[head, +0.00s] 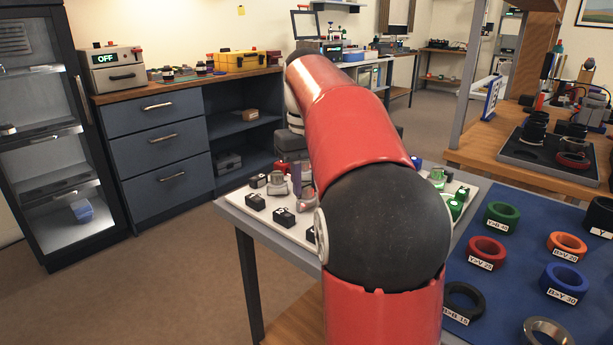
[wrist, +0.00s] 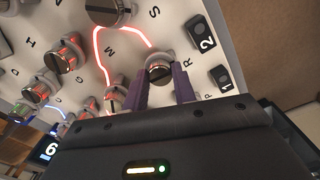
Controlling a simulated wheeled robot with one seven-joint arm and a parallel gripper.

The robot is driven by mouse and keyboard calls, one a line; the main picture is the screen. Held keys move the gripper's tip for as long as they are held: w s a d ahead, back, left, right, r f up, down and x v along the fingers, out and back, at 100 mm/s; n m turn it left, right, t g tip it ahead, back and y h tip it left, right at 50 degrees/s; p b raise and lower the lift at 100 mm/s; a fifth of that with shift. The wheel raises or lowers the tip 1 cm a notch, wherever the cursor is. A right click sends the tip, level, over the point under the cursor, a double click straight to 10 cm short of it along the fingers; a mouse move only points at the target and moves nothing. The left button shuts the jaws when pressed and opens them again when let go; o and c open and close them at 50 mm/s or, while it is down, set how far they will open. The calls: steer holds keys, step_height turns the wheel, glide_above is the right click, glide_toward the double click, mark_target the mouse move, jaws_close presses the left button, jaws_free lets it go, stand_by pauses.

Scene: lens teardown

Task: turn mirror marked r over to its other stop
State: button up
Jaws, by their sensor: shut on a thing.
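In the wrist view the mirror marked R (wrist: 159,69) is a round, slotted metal knob on the white board, with the letter R printed beside it. The purple fingers of my gripper (wrist: 162,82) are shut on it, one on each side. The fingers and the dark gripper body hide part of its near side and mount. I cannot tell which stop it rests at.
Other slotted knobs, such as a large one (wrist: 108,10) and a smaller one (wrist: 116,98), stand close by. A red light line (wrist: 99,55) runs between knobs. Black block 2 (wrist: 202,40) sits beside R. A blue mat (head: 510,255) with several rings lies right.

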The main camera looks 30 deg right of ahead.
mark_target(306, 186)
steer(key=n, duration=0.5)
steer(key=shift+n, duration=0.3)
steer(key=n, duration=0.4)
steer(key=shift+n, duration=0.4)
steer(key=o, duration=1)
steer(key=shift+r, duration=0.1)
steer(key=shift+r, duration=3.8)
steer(key=shift+a, duration=0.1)
